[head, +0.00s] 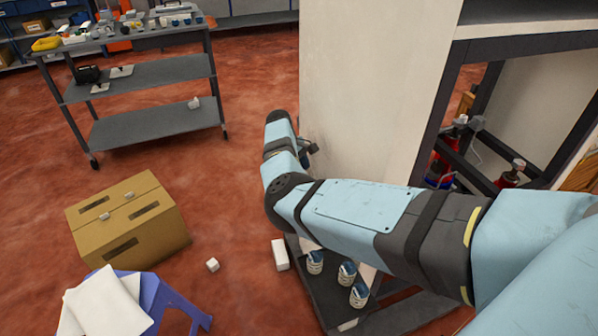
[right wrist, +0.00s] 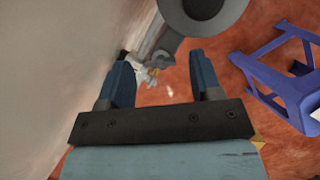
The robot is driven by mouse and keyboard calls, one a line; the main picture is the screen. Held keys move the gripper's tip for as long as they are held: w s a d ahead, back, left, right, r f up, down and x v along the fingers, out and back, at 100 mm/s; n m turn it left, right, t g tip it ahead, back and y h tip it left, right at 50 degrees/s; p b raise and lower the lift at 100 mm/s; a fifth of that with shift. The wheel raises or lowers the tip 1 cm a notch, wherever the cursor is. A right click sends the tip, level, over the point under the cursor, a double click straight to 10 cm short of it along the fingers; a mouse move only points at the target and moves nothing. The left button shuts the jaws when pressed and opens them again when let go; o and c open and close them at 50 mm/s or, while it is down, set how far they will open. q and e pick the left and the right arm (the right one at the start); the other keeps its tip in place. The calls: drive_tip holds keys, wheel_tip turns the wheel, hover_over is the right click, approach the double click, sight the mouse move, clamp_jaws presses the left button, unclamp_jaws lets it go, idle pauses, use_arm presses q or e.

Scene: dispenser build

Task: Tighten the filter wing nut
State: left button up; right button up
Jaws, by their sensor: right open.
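My right arm reaches across the head view to the left side of the tall white cabinet (head: 375,90). In the right wrist view my right gripper (right wrist: 161,62) is open, its two blue-grey fingers apart and empty. Ahead of the fingers, a grey metal fitting (right wrist: 160,40) runs along the off-white panel (right wrist: 50,70). A small pale and yellowish piece (right wrist: 153,72) sits at its lower end, between the fingertips in the picture. I cannot tell if it is the wing nut. A round dark grey part (right wrist: 202,12) is above. My left gripper is not in view.
A grey shelf cart (head: 140,75) with small items stands at the back left. A cardboard box (head: 130,220), a blue stool (head: 180,300) with white cloth, and a white block (head: 280,254) are on the red floor. Several blue-and-white cans (head: 347,273) stand at the cabinet's base.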

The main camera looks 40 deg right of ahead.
drive_tip(key=shift+s+d+f, duration=0.1)
drive_tip(key=shift+s+f, duration=0.05)
drive_tip(key=shift+f, duration=0.25)
drive_tip(key=shift+c, duration=0.4)
drive_tip(key=c, duration=0.8)
drive_tip(key=shift+f+n+h+b, duration=0.1)
drive_tip(key=shift+n+h+b, duration=0.2)
drive_tip(key=shift+n+b, duration=0.35)
drive_tip(key=shift+c, duration=0.2)
drive_tip(key=shift+n, duration=0.55)
drive_tip(key=o, duration=0.9)
drive_tip(key=shift+r, duration=0.2)
